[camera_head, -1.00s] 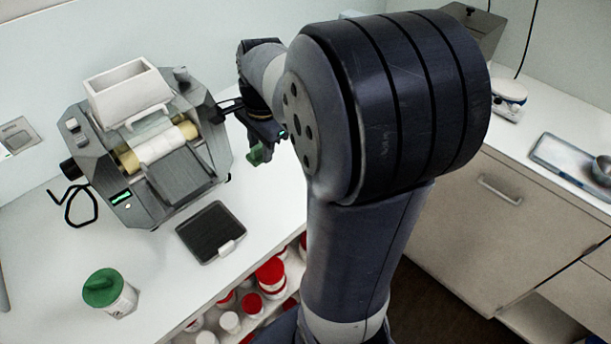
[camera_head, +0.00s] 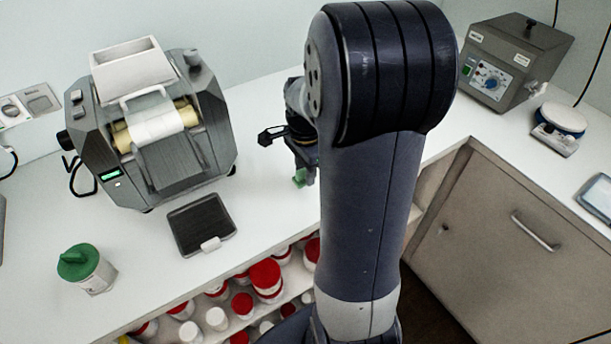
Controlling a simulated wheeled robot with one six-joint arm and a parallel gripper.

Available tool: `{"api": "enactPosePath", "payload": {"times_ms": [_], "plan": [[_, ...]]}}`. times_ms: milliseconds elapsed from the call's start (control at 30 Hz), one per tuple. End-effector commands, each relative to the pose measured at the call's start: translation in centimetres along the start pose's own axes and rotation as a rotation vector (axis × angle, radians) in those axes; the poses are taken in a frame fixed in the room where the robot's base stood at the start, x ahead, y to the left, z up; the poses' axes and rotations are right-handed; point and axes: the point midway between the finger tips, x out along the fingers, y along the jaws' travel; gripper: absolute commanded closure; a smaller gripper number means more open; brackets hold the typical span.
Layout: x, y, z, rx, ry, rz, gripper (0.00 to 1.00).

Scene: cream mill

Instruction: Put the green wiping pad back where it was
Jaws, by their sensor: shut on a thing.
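The green wiping pad (camera_head: 299,178) shows as a small green piece at the lower end of my gripper (camera_head: 300,168). My gripper is shut on it and points down over the white bench, to the right of the mill. My own arm hides part of the gripper and the bench behind it. I cannot tell whether the pad touches the bench top.
The mill (camera_head: 155,130) with its white hopper stands to the left. A black tray (camera_head: 200,222) lies in front of it, and a green-lidded jar (camera_head: 86,268) stands at front left. A grey box unit (camera_head: 512,62) and a small scale (camera_head: 560,125) stand at right.

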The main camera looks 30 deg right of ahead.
Motion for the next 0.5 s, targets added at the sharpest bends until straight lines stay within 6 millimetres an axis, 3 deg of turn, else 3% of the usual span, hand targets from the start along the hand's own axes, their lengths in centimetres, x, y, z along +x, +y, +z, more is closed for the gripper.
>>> {"api": "enactPosePath", "payload": {"times_ms": [167,500], "plan": [[2.2,0.0,0.0,0.0,-0.001,0.003,0.86],[2.6,0.0,0.0,0.0,0.0,0.0,0.86]]}}
